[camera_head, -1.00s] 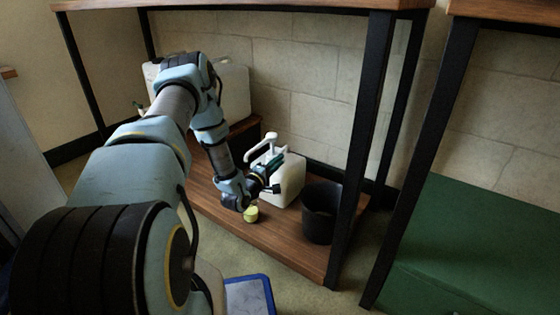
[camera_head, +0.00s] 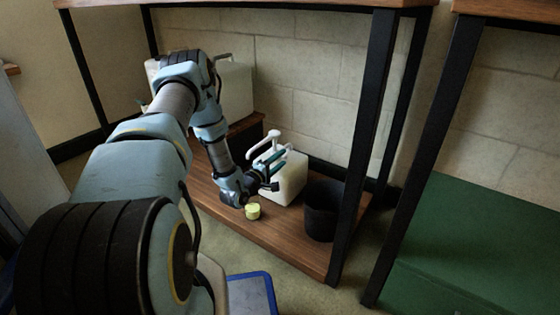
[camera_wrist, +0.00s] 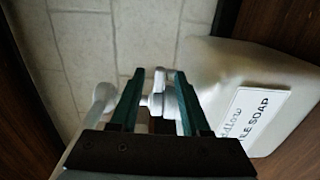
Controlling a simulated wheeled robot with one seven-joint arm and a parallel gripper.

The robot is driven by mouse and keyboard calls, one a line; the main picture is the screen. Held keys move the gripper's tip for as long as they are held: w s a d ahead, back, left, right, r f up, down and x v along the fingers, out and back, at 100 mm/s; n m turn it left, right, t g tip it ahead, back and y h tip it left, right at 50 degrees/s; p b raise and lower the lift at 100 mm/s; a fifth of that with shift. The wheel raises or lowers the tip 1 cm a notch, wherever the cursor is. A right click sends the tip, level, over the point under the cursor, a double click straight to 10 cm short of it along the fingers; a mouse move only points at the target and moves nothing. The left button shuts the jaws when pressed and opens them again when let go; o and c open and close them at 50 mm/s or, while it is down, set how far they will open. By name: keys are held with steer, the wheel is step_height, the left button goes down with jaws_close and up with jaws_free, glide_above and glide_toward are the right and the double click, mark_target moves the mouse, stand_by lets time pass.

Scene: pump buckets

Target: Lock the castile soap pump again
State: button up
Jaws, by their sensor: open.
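The castile soap container (camera_head: 291,178) is a white jug on the low wooden shelf. Its label (camera_wrist: 252,118) shows part of the words "CASTILE SOAP" in the wrist view. A white pump with a spout (camera_head: 262,139) rises from its top. My gripper (camera_head: 276,161) is at the pump, beside the jug's upper left. In the wrist view my gripper (camera_wrist: 160,85) is open, with one dark green finger on each side of the white pump stem (camera_wrist: 158,98). A rounded white pump part (camera_wrist: 104,96) shows left of the fingers. I cannot tell whether the fingers touch the stem.
A black bucket (camera_head: 321,211) stands right of the jug, near a black table leg (camera_head: 358,150). A small yellow-green cup (camera_head: 252,212) sits below my gripper. Another white container (camera_head: 235,92) stands behind my arm. A green box (camera_head: 480,245) is at right.

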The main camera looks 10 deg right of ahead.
steer(key=p+v, duration=0.3)
steer(key=v, duration=0.7)
steer(key=shift+s+a+p, duration=0.3)
steer(key=shift+p, duration=0.1)
steer(key=shift+a, duration=0.1)
